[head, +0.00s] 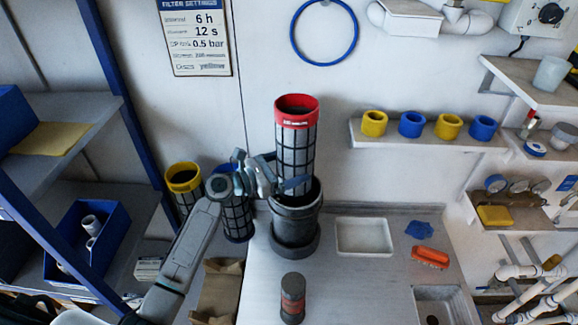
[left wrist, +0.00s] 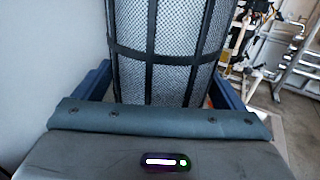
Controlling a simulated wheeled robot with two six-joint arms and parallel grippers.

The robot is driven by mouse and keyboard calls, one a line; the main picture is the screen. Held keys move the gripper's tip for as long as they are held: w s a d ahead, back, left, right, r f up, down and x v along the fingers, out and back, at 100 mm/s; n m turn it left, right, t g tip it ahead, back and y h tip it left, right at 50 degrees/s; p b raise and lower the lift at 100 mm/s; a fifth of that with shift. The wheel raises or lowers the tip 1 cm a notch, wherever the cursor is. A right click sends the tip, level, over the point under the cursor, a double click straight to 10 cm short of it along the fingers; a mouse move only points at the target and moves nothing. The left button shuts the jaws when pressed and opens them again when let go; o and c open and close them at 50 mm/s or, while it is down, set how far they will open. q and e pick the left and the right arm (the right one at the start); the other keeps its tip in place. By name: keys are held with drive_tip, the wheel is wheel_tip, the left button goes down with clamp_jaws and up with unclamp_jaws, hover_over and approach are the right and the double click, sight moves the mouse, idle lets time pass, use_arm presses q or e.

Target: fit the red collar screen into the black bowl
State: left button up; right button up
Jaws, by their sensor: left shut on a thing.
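The red collar screen (head: 297,150) stands upright above the black bowl (head: 296,222). It is a grey mesh cylinder with black bands and a red collar on top. Its lower end is hidden behind the bowl's near rim, so it looks to be in or just over the bowl's mouth; I cannot tell how deep. My left gripper (head: 280,183) is shut around the screen's lower body, just above the bowl rim. In the left wrist view the mesh of the screen (left wrist: 165,60) stands between the blue fingers. My right gripper is not in view.
A yellow collar screen (head: 184,179) and a blue-ringed screen (head: 237,218) stand left of the bowl. A dark cylinder with a red band (head: 292,298) stands in front. A white tray (head: 364,236) and an orange brush (head: 430,257) lie to the right. Yellow and blue rings (head: 411,124) sit on a shelf.

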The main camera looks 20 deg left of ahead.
sight(280, 179)
use_arm(q)
drive_tip(key=shift+p, duration=0.7)
idle(1.3)
drive_tip(key=shift+f, duration=0.15)
drive_tip(key=shift+f+b, duration=0.3)
drive_tip(key=shift+b, duration=0.05)
drive_tip(key=shift+f+b, duration=2)
drive_tip(key=shift+f, duration=0.85)
drive_tip(key=o, duration=0.9)
drive_tip(key=shift+c, duration=0.2)
wheel_tip(280, 179, up, 3)
drive_tip(key=shift+r+b, duration=0.15)
drive_tip(key=shift+b, duration=0.55)
drive_tip(key=s+d+r+b, duration=0.1)
drive_tip(key=s+d, duration=0.1)
drive_tip(key=s, duration=0.5)
drive_tip(key=s+d+r+b, duration=0.1)
drive_tip(key=s+d, duration=0.2)
drive_tip(key=s, duration=0.5)
drive_tip(key=shift+s+b, duration=0.15)
drive_tip(key=shift+b, duration=0.2)
